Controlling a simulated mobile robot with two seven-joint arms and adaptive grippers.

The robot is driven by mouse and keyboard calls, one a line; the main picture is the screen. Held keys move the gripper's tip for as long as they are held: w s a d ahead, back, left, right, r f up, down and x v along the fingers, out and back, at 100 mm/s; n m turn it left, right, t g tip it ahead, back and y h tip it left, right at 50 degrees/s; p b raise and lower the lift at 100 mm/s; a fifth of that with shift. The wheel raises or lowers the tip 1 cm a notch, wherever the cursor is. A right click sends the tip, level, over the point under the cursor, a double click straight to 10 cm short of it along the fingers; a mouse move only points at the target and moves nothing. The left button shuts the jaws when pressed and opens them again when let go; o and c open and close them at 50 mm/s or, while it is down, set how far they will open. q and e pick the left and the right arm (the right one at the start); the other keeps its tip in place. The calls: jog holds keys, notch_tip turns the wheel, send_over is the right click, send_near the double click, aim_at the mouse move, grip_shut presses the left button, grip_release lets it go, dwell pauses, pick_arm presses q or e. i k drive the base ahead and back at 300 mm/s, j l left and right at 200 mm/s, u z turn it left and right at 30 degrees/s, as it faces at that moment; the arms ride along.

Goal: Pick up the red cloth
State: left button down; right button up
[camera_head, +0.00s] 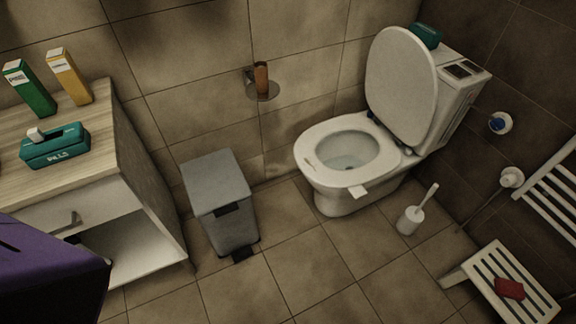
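The red cloth (509,288) is a small dark red piece. It lies on the slatted top of a white stool (483,262) at the lower right of the head view. Nothing covers it. Neither of my grippers shows in this view, so nothing is seen near or touching the cloth.
A toilet (337,205) with its lid up and a white brush holder (411,220) stand left of the stool. A grey bin (219,195) is further left, beside a wooden-topped cabinet (115,135). A purple object (45,270) fills the lower left. Tiled floor (310,275) is clear in the middle.

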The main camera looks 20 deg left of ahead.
aim_at(510, 289)
jog(key=k+l, duration=0.15)
jog(key=k, duration=0.2)
jog(key=z, duration=1.15)
